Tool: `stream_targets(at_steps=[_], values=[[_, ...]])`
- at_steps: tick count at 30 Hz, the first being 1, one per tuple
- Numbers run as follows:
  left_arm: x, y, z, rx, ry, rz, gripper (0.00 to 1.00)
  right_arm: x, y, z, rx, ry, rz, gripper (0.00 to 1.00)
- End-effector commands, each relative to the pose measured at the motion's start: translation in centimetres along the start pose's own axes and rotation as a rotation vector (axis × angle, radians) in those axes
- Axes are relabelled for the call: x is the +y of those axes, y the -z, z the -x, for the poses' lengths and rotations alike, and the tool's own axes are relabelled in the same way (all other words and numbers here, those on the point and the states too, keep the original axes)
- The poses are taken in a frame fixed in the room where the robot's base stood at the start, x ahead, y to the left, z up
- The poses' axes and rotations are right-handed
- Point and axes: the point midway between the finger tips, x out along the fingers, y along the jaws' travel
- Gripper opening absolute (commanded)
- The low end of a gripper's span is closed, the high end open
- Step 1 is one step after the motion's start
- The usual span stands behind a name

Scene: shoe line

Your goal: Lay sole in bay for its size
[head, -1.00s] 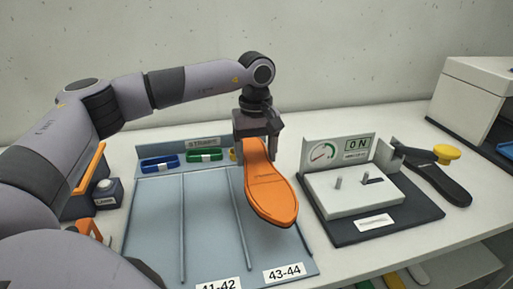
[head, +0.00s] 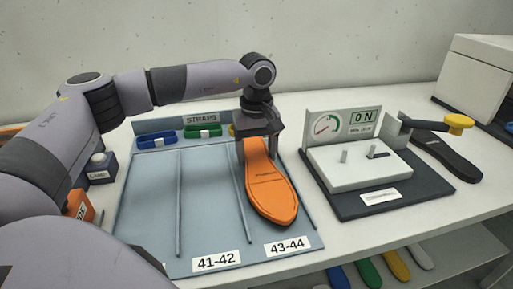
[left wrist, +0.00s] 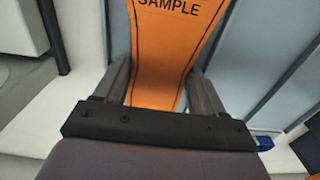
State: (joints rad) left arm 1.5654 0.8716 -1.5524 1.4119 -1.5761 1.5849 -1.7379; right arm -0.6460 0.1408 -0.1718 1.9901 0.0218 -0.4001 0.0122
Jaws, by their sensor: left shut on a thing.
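An orange sole (head: 268,187) is in the head view, toe toward the front of the table. My left gripper (head: 260,138) is shut on its heel end, and the sole lies over the bay labelled 43-44 (head: 284,247). I cannot tell whether it touches the tray floor. The blue-grey tray (head: 150,215) has thin dividers and a bay labelled 41-42 (head: 216,261). My right gripper is not in view.
Blue (head: 157,141) and green (head: 202,131) straps lie in a strip marked STRAPS at the tray's back. A test fixture (head: 360,175) with a dial and display stands right of the tray. A black sole (head: 446,158) lies beyond it. Several coloured soles (head: 370,272) sit on a lower shelf.

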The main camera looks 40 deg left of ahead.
Motion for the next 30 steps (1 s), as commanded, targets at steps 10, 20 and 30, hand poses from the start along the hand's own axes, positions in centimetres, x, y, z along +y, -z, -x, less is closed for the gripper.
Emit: stream_targets(at_steps=[10,20,30], values=[[0.1,0.0,-0.1,0.001,-0.002,-0.001,0.89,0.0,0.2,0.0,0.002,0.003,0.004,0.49],[0.1,0.0,0.1,0.001,-0.001,-0.001,1.00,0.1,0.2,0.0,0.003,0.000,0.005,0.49],[0.1,0.0,5.1,0.002,-0.005,0.000,1.00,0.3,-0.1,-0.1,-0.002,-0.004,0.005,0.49]])
